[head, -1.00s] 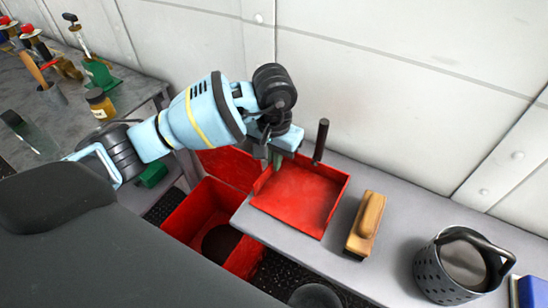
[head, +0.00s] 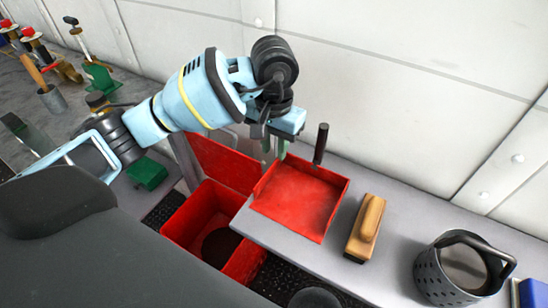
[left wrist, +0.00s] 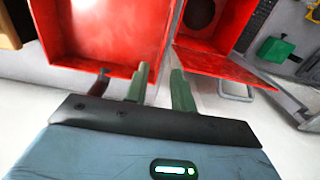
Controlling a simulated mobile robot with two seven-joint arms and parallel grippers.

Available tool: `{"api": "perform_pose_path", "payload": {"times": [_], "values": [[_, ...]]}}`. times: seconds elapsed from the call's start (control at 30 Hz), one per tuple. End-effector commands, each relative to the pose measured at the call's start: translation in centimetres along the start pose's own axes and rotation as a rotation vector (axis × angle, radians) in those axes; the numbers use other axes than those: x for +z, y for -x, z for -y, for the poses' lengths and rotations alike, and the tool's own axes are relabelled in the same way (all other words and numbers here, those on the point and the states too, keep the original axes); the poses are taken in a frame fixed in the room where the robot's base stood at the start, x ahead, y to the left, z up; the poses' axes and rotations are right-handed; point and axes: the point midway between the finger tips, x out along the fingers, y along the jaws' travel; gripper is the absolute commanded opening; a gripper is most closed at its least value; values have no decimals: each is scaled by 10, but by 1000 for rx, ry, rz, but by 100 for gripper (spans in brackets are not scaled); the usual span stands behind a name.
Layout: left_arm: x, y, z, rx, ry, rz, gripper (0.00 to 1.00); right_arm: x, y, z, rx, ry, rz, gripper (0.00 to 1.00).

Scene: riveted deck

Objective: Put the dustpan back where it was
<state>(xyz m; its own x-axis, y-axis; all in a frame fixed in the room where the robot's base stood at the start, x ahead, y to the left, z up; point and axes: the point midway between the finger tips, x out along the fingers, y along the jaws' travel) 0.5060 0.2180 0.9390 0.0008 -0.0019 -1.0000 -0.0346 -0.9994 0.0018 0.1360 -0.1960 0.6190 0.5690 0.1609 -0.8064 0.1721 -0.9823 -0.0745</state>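In the left wrist view, the dustpan (left wrist: 100,30) fills the upper left. My left gripper (head: 273,147) is just above the dustpan's back left corner, left of the handle. Its two green fingers are apart with nothing between them; the gap also shows in the left wrist view (left wrist: 159,86). My right gripper is not in view.
A wooden brush (head: 366,227) lies right of the dustpan, then a perforated metal basket (head: 440,272). A wall runs behind. A green block (head: 147,173) lies to the left.

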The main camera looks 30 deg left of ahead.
Motion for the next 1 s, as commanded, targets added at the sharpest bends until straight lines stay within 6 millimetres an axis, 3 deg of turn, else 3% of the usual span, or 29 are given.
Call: {"api": "perform_pose_path", "payload": {"times": [0.2,0.37,1.0], "values": [[0,42,0,-1,-1,-3,25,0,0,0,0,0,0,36],[0,59,0,0,1,-2,25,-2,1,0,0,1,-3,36],[0,64,0,0,0,1,25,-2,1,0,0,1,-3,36]]}}
